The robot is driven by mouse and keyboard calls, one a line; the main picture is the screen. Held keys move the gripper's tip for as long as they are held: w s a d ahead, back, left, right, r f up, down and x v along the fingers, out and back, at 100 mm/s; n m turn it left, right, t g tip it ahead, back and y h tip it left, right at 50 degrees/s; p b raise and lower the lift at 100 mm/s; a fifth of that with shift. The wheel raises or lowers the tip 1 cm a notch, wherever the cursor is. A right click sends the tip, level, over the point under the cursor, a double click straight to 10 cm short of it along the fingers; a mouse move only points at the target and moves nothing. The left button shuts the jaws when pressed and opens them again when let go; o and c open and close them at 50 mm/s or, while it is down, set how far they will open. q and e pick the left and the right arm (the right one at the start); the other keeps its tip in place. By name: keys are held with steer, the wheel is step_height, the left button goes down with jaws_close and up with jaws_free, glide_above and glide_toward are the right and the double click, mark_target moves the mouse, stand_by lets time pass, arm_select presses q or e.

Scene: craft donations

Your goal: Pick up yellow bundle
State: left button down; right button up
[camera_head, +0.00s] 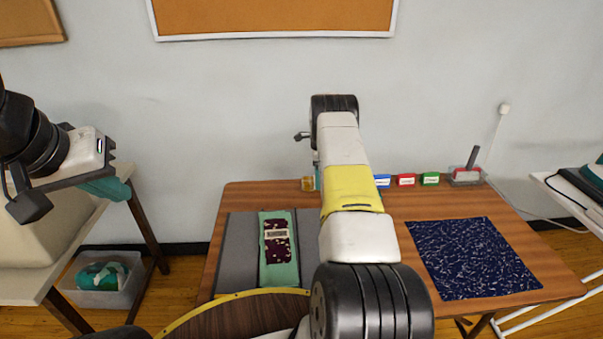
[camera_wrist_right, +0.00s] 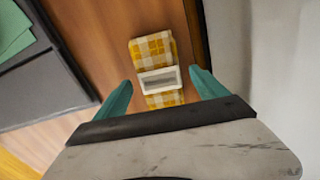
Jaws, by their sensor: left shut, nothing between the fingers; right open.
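The yellow bundle (camera_wrist_right: 152,48) is yellow-and-white checked cloth with a pale band and a grey label around its middle. It lies on the brown wooden table near its back edge, and a small part of it shows in the head view (camera_head: 308,184), left of my right arm. My right gripper (camera_wrist_right: 163,90) is open, its two teal fingers on either side of the bundle's lower part in the wrist view. I cannot tell how high the fingers are above the table. My left gripper (camera_head: 106,188) is shut and empty at the far left, away from the bundle.
A grey mat (camera_head: 235,245) holds a green cloth (camera_head: 291,273) with a dark patterned bundle (camera_head: 284,252) on it. Blue (camera_head: 382,181), red (camera_head: 405,180) and green (camera_head: 430,178) labelled blocks stand along the back edge. A navy patterned cloth (camera_head: 470,257) lies right. The wall is close behind.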

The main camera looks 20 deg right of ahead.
step_height(320, 180, down, 2)
steer(key=shift+f, duration=0.1)
steer(key=c, duration=1.5)
steer(key=shift+r, duration=0.2)
